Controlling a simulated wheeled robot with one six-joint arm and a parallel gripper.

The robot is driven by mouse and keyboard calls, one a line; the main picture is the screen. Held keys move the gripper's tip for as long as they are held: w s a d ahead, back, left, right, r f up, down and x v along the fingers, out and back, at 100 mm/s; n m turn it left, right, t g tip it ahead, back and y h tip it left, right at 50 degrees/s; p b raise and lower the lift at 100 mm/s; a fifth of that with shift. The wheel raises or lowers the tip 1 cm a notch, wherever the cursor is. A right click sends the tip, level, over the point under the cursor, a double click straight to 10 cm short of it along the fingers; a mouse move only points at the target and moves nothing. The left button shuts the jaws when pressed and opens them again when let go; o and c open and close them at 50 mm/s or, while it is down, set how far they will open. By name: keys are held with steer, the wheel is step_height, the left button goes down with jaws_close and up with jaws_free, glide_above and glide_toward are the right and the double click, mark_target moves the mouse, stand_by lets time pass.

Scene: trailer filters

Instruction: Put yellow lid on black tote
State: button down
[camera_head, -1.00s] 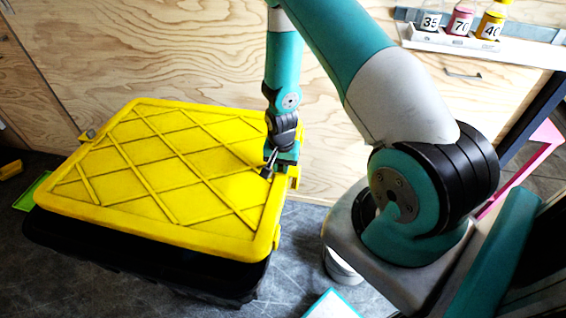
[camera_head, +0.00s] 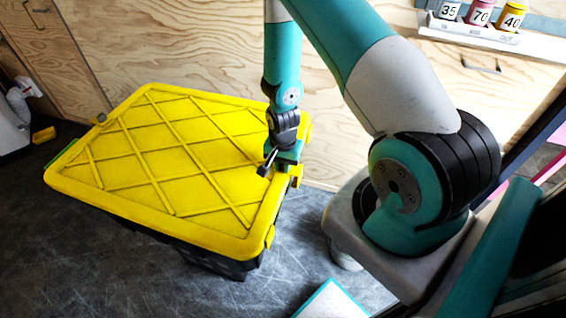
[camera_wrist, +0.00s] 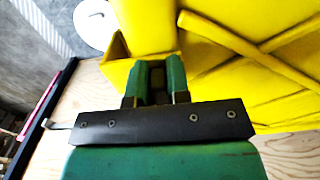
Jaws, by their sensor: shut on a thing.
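The yellow lid (camera_head: 175,165) lies flat over the black tote (camera_head: 215,262), covering its top in the head view. Only part of the tote's dark side shows below the lid's front edge. I cannot tell whether the lid is seated all round. My gripper (camera_head: 280,165) is at the lid's right edge, by a small yellow latch (camera_head: 296,175). In the wrist view my gripper (camera_wrist: 157,68) is shut on the edge of the yellow lid (camera_wrist: 225,70), whose ribbed top fills the upper right.
A plywood wall (camera_head: 180,45) stands close behind the tote. Three numbered jars (camera_head: 480,14) sit on a rack at the upper right. The grey floor (camera_head: 90,270) in front is clear.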

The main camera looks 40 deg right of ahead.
steer(key=c, duration=1)
jaws_free()
steer(key=shift+d+r, duration=0.1)
step_height(320, 180, up, 17)
steer(key=shift+r+b, duration=0.2)
steer(key=shift+b, duration=0.75)
steer(key=s+a+r+n+y, duration=0.1)
steer(key=a+r+n, duration=0.4)
steer(key=a+r, duration=0.3)
steer(key=s+a+r+n+y, duration=0.1)
steer(key=s+a+r+n, duration=0.2)
steer(key=s+a+n, duration=0.1)
steer(key=s+a+r+n+y, duration=0.1)
steer(key=s+a+r+n, duration=0.2)
steer(key=s+a+n, duration=0.2)
steer(key=s+a+r+n+y, duration=0.1)
steer(key=s+a+r+n, duration=0.2)
steer(key=s+a+n, duration=0.2)
steer(key=shift+s+a+r, duration=0.15)
steer(key=shift+s+r, duration=0.1)
steer(key=shift+s, duration=0.1)
